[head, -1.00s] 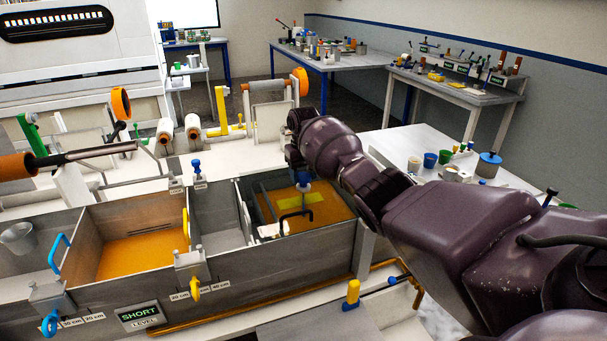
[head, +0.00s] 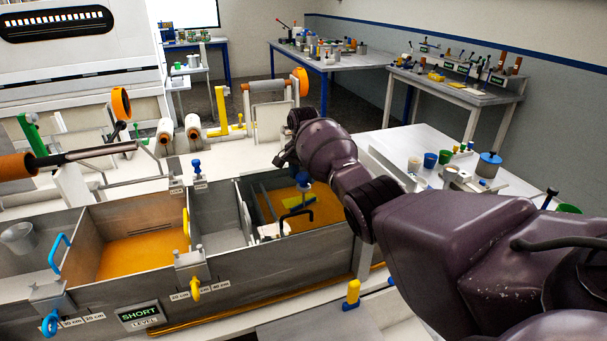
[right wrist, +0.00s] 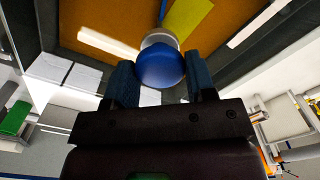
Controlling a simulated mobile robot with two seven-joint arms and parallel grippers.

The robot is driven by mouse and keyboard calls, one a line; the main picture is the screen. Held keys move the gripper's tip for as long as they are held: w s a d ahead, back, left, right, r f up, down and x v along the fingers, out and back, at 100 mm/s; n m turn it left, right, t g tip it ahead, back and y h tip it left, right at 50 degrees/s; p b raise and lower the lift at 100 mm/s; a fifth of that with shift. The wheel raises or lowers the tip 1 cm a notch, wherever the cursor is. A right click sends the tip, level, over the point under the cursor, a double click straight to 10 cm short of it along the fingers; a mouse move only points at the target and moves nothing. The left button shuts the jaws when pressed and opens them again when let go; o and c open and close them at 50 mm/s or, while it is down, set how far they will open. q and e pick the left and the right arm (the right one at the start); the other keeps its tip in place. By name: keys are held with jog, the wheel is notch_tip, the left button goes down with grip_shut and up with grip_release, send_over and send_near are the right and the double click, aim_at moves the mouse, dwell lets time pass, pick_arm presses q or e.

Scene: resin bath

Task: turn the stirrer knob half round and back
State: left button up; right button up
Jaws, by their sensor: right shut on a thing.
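The stirrer knob is a round blue ball (right wrist: 160,66) in the right wrist view, above a pale collar. It also shows as a small blue knob (head: 304,184) in the head view. My right gripper (right wrist: 161,78) is shut on the knob, with a dark finger on each side. In the head view its fingers are hidden by my right wrist. A yellow paddle (head: 297,201) shows beneath the knob, over the orange resin (head: 327,207) in the right compartment. My left gripper is not in view.
The grey bath (head: 240,275) has several compartments; another holds orange resin (head: 140,250). Blue handles and yellow knobs stick out of its walls. A black bent handle (head: 283,222) stands close to the stirrer. A white table (head: 408,148) with cups is to the right.

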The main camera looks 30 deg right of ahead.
aim_at(304, 176)
jog(key=shift+r+m, duration=0.15)
jog(key=shift+m, duration=1.05)
jog(key=o, duration=0.9)
notch_tip(304, 176, up, 11)
jog(key=b, duration=0.1)
jog(key=shift+f, duration=0.2)
